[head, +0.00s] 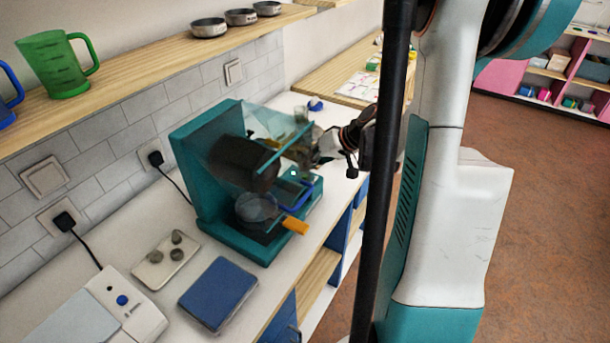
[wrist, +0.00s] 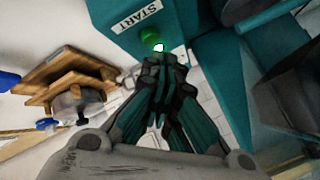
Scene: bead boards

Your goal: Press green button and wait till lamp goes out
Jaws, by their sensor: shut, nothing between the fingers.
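A teal machine (head: 215,190) with a clear cover and a dark drum stands on the counter in the head view. In the wrist view its teal panel (wrist: 110,18) bears a START label and a green button (wrist: 148,34). A bright white spot (wrist: 158,47) shows just below the button; I cannot tell whether it is a lit lamp or a glint. My gripper (wrist: 166,66) is shut and empty, its fingertips close below the button; contact cannot be told. In the head view my gripper (head: 318,150) is at the machine's far right side, partly behind the cover.
A blue pad (head: 218,292), a tray with several stones (head: 165,260) and a white device with a blue knob (head: 125,310) lie in front of the machine. An orange handle (head: 295,225) sticks out towards the counter edge. A shelf (head: 150,60) runs above.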

